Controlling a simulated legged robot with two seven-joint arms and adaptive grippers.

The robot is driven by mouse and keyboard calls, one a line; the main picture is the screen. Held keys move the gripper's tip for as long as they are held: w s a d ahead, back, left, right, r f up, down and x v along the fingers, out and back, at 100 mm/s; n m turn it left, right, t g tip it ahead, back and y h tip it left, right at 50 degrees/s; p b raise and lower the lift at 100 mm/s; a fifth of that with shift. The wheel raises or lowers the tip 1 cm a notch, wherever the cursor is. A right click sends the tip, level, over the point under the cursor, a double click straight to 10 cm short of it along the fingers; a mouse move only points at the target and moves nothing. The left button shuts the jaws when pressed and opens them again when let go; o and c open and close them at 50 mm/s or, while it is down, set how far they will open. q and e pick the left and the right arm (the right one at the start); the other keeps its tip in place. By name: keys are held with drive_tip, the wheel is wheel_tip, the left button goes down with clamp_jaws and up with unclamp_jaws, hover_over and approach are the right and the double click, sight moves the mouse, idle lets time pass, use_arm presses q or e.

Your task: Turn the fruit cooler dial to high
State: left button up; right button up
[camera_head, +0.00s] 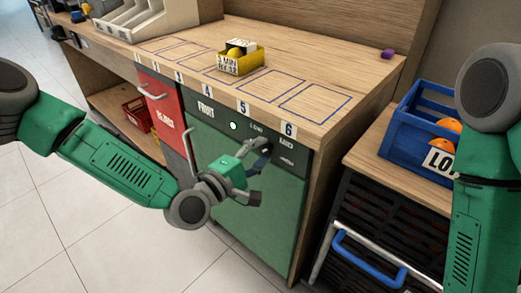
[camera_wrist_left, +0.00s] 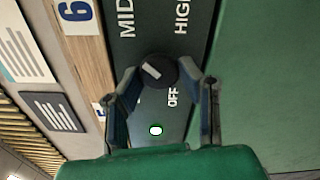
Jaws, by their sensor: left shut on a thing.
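The dial (camera_wrist_left: 161,75) is a round black knob on the dark control strip of the green fruit cooler (camera_head: 262,214). In the left wrist view it sits between the fingertips of my left gripper (camera_wrist_left: 160,80), which is shut on it. The dial's short white mark lies left of its centre, slanting toward the upper left, the side of the MID label (camera_wrist_left: 126,18). The HIGH label (camera_wrist_left: 182,14) is at upper right and OFF (camera_wrist_left: 172,96) below. My right gripper is out of view.
A white light (camera_wrist_left: 156,130) is on the strip. The counter (camera_head: 300,45) above bears a yellow box (camera_head: 241,64). A blue crate with oranges (camera_head: 408,120) and a blue handle (camera_head: 370,262) are at right. A red bin front (camera_head: 163,110) is left of the cooler.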

use_arm(q)
drive_tip(key=m+p, duration=0.1)
drive_tip(key=m, duration=0.5)
drive_tip(key=shift+s+f+m+p, duration=0.2)
drive_tip(key=shift+m+p, duration=0.1)
drive_tip(key=shift+p, duration=0.1)
drive_tip(key=shift+o, duration=0.2)
drive_tip(key=m+p, duration=0.1)
drive_tip(key=m, duration=0.5)
drive_tip(key=shift+s+f+p, duration=0.1)
drive_tip(key=shift+p, duration=0.25)
drive_tip(key=o, duration=1)
drive_tip(key=shift+c, duration=0.2)
drive_tip(key=shift+o, duration=0.7)
drive_tip(key=shift+w+r, duration=0.2)
drive_tip(key=v, duration=1.2)
